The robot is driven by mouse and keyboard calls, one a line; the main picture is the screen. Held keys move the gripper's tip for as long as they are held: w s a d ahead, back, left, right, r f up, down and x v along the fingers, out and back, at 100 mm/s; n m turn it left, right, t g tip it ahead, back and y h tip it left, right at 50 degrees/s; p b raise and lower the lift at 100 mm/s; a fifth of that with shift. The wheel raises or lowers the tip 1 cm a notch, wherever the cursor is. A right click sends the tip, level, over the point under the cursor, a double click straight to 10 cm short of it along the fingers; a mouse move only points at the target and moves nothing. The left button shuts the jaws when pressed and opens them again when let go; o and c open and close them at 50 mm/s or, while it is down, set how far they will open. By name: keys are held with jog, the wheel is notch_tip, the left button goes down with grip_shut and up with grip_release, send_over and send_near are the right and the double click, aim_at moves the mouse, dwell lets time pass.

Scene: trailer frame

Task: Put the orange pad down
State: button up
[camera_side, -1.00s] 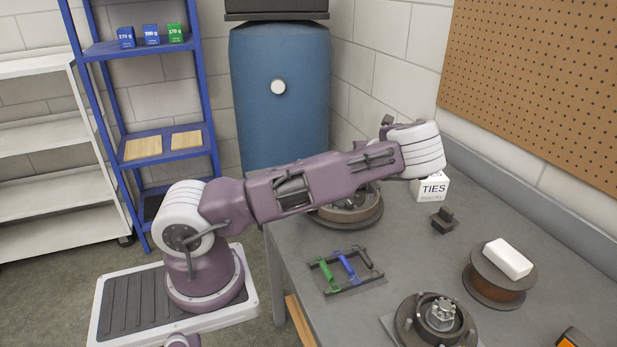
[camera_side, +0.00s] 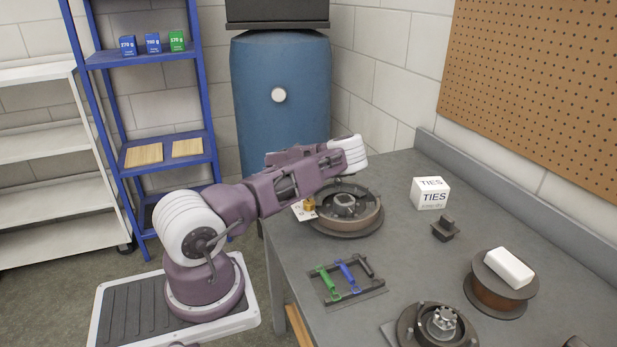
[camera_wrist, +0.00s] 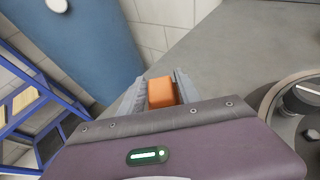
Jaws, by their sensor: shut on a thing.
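The orange pad (camera_wrist: 161,92) shows in the wrist view as a small block between the two grey fingers of my gripper (camera_wrist: 157,91). My gripper is shut on it. Behind it in that view are the pale wall and the grey worktable (camera_wrist: 215,50). The pad's underside is hidden, and I cannot tell its height above the table. My arm is folded there over the back left of the table.
A TIES box (camera_side: 430,194), dark block (camera_side: 443,228), tool rack (camera_side: 345,279), spool (camera_side: 497,292) and second hub (camera_side: 440,324) occupy the table. A blue barrel (camera_side: 280,105) stands behind.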

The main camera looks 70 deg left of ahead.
jog(key=shift+f, duration=1.1)
jog(key=shift+f, duration=0.1)
jog(key=o, duration=1.3)
jog(key=shift+o, duration=0.2)
